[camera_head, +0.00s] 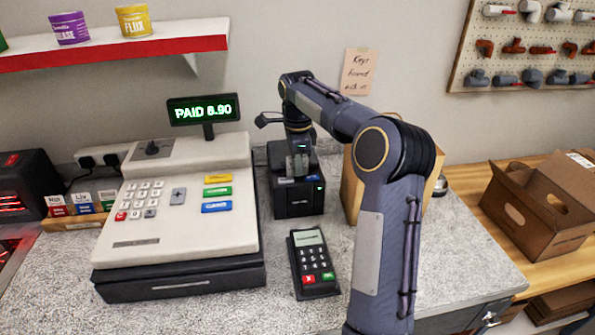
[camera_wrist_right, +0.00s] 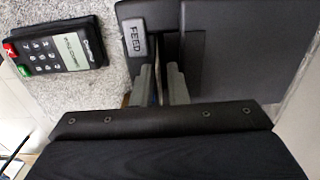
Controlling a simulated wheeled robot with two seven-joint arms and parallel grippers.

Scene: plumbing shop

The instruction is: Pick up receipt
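My right gripper (camera_head: 299,165) points down at the printer's top. In the right wrist view its two fingers (camera_wrist_right: 160,82) are a little apart, with a narrow gap between them, beside the grey FEED button (camera_wrist_right: 135,37) on the dark printer top (camera_wrist_right: 240,45). My left gripper is not in view.
The card terminal (camera_head: 313,263) lies in front of the printer. The cash register (camera_head: 185,215), its display reading PAID 8.90 (camera_head: 204,110), stands left. A cardboard carrier (camera_head: 545,210) sits farther right.

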